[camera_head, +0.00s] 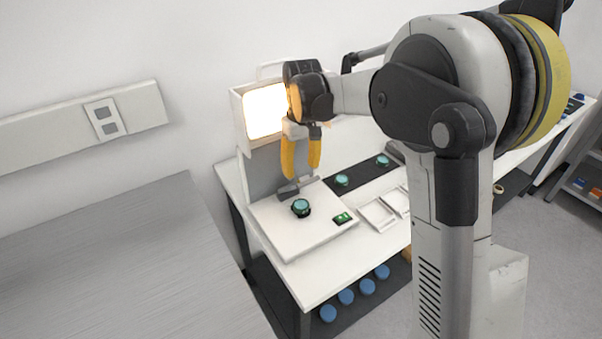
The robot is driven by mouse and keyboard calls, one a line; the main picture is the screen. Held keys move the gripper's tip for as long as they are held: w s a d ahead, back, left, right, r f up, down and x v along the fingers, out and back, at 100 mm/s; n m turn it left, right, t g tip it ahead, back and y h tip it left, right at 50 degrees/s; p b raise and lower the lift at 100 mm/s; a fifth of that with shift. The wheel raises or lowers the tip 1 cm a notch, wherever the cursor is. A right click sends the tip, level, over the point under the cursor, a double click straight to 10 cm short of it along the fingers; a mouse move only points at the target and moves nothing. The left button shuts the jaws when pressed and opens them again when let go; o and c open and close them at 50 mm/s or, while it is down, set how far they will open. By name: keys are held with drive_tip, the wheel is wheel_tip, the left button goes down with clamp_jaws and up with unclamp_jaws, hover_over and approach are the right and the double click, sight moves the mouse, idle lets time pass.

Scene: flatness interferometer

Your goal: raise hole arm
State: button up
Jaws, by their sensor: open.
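The interferometer (265,212) stands on the white bench, with a white base plate, a grey upright panel and a brightly lit screen (264,111) at the top. A short grey bar (290,190), which looks like the hole arm, lies low over the back of the base plate. A dark round part with a teal top (301,207) sits in front of it. My gripper (302,172) points down with its yellow fingers apart and empty, in front of the panel and seemingly above the grey bar. I cannot tell whether a fingertip touches the bar.
To the right are a dark mat (363,174) with teal-topped discs and white trays (377,215). Several blue-topped items stand on the shelf below. A grey table (120,265) fills the left.

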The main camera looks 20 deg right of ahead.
wheel_tip(320, 180, up, 10)
drive_tip(key=shift+f, duration=0.25)
drive_tip(key=shift+s, duration=0.2)
